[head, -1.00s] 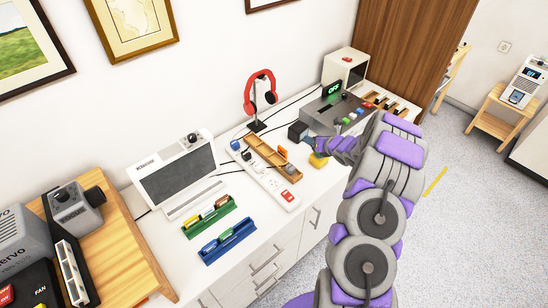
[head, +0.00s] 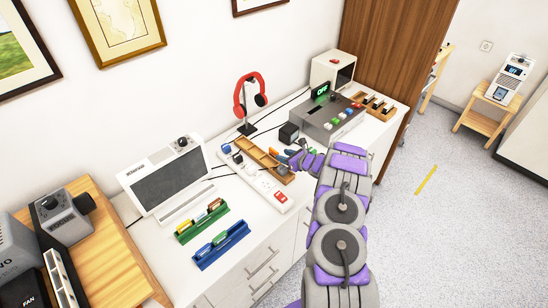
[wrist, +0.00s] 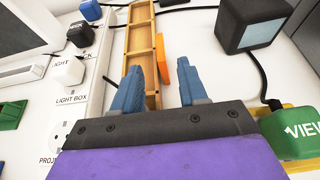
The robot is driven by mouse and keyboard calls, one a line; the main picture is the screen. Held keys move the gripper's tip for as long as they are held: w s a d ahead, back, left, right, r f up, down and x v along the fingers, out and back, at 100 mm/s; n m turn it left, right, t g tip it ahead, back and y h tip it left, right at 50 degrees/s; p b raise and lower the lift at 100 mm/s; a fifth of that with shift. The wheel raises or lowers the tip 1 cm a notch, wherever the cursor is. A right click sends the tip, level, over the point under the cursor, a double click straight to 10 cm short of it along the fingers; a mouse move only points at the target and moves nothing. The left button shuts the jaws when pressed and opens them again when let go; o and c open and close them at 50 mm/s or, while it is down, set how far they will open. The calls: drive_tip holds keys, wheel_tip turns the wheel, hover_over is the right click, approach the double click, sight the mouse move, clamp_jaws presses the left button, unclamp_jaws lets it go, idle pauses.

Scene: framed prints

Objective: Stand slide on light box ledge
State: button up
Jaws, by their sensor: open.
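The light box (head: 168,178) is a white unit with a dark screen, standing left of centre in the head view. A pale ledge runs along its lower front. A narrow wooden tray (head: 252,150) lies to its right; it also shows in the wrist view (wrist: 140,42). A small orange piece (wrist: 162,58), possibly a slide, is at the tray's right side. My gripper (wrist: 158,72) has blue fingers spread apart, with nothing held between them. It is near the tray's near end, and the orange piece appears beyond and between the fingertips. It also shows in the head view (head: 287,156).
A white power strip (head: 262,186) with labelled plugs runs beside the tray. A green block (wrist: 293,132) and a dark cube viewer (wrist: 240,22) are close on the right. Green (head: 202,226) and blue (head: 221,250) racks sit in front of the light box. Cables cross the counter.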

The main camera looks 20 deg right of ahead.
sight(278, 153)
drive_tip(key=shift+x, duration=1.1)
drive_tip(key=shift+b+x, duration=0.8)
drive_tip(key=shift+x, duration=1.4)
drive_tip(key=shift+w+f, duration=0.2)
drive_tip(key=shift+w, duration=0.35)
clamp_jaws()
